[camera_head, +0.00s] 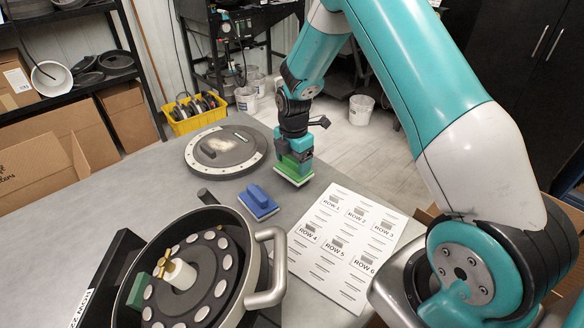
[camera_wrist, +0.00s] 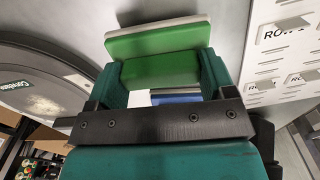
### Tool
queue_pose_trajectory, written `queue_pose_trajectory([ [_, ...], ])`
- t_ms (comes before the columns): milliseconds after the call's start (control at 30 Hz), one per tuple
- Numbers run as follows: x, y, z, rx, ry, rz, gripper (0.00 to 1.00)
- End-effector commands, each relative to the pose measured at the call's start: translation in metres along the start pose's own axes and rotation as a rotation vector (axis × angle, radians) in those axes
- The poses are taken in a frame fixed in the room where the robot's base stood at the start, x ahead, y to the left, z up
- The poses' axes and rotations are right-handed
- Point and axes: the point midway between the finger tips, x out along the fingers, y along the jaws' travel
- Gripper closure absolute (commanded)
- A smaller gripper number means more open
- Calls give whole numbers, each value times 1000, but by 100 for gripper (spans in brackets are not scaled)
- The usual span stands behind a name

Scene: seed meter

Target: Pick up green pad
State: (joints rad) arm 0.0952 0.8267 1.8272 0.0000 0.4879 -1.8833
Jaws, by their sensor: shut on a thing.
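The green pad (camera_head: 293,169) has a green body with a pale layer along its underside. My gripper (camera_head: 296,156) is shut on the green pad, near the far edge of the grey table. In the wrist view the green pad (camera_wrist: 158,55) sits between the two teal fingers of my gripper (camera_wrist: 162,80). I cannot tell whether the pad touches the table or hangs just above it. A blue pad (camera_head: 258,202) with a raised handle lies on the table, left of and nearer than the green one. It is partly hidden behind my gripper in the wrist view (camera_wrist: 178,97).
A round grey lid (camera_head: 225,150) lies left of my gripper. A white row sheet (camera_head: 345,246) lies to the right. A metal pot-like seed meter (camera_head: 255,292) with a disc and handle stands at the front. A yellow crate (camera_head: 196,113) is on the floor behind.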

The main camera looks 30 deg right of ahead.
Motion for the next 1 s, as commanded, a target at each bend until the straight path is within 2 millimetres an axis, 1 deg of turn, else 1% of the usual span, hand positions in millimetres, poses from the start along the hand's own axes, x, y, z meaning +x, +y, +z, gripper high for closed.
queue_pose_trajectory([
  [167, -45, 1, 0, 0, -3, 9, 49],
  [300, -90, 1, 0, 0, -3, 9, 49],
  [400, -119, 1, 0, 0, -3, 8, 49],
  [533, -148, 1, 0, 0, -2, 6, 49],
  [600, -160, 0, 0, 0, -1, 4, 49],
  [733, -175, 0, 0, 0, -1, 3, 49],
  [867, -180, 0, 0, 0, 0, 0, 49],
  [1000, -181, 0, 0, 0, 0, 0, 49],
])
